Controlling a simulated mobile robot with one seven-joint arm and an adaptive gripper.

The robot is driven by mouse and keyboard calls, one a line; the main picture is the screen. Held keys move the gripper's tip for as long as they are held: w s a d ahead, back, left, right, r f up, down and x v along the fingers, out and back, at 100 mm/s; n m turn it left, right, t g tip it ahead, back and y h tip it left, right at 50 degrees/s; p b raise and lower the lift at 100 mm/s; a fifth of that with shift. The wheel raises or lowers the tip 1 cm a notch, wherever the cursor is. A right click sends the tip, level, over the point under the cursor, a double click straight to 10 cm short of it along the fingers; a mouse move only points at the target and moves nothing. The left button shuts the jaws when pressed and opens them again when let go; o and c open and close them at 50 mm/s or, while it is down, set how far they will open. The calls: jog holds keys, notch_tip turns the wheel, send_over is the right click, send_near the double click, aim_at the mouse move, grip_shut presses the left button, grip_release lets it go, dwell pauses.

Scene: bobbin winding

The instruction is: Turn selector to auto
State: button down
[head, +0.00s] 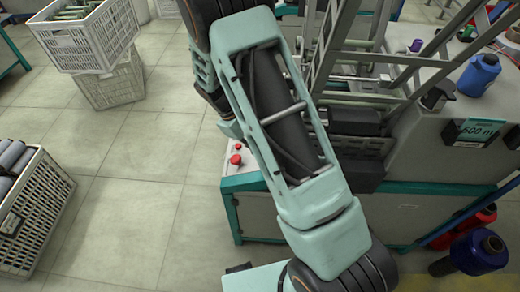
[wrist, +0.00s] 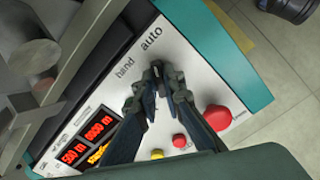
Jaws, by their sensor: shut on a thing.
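In the wrist view, the slanted white control panel (wrist: 206,78) carries the printed words "hand" (wrist: 124,69) and "auto" (wrist: 152,38). My gripper (wrist: 158,72) is at the panel just below these words. Its two dark fingers come together at the tips, shut on the selector. The selector is almost wholly hidden between the fingertips, so I cannot tell which word it points to. In the head view my arm hides the gripper and the selector.
A big red button (wrist: 217,117), a smaller red button (wrist: 179,141) and a yellow button (wrist: 157,154) sit near the fingers. A red digital display (wrist: 98,124) is at the left. White crates (head: 88,35) stand on the floor; the tiles (head: 130,150) between are clear.

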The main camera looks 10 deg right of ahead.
jog(key=c, duration=2)
grip_release()
jog(key=shift+c, duration=0.2)
jog(key=shift+r, duration=0.1)
jog(key=v, duration=1.2)
jog(key=shift+d, duration=0.1)
